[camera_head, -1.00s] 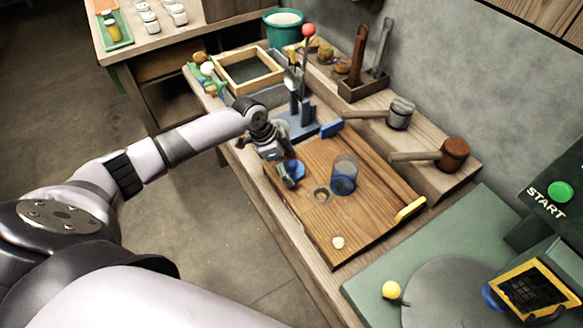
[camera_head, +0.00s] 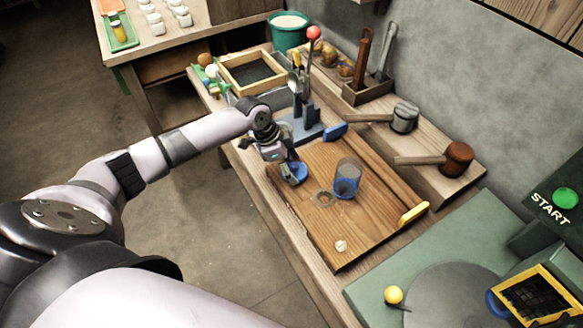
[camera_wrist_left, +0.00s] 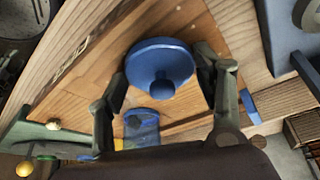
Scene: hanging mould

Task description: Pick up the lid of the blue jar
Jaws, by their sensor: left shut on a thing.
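Whether the lid touches the board is unclear. My right gripper is not in view.
The wooden board (camera_head: 365,235) has a yellow handle (camera_head: 413,213) and a blue handle (camera_head: 334,131). A tool stand (camera_head: 302,128) rises behind my gripper. Mallets (camera_head: 457,158) lie at the right.

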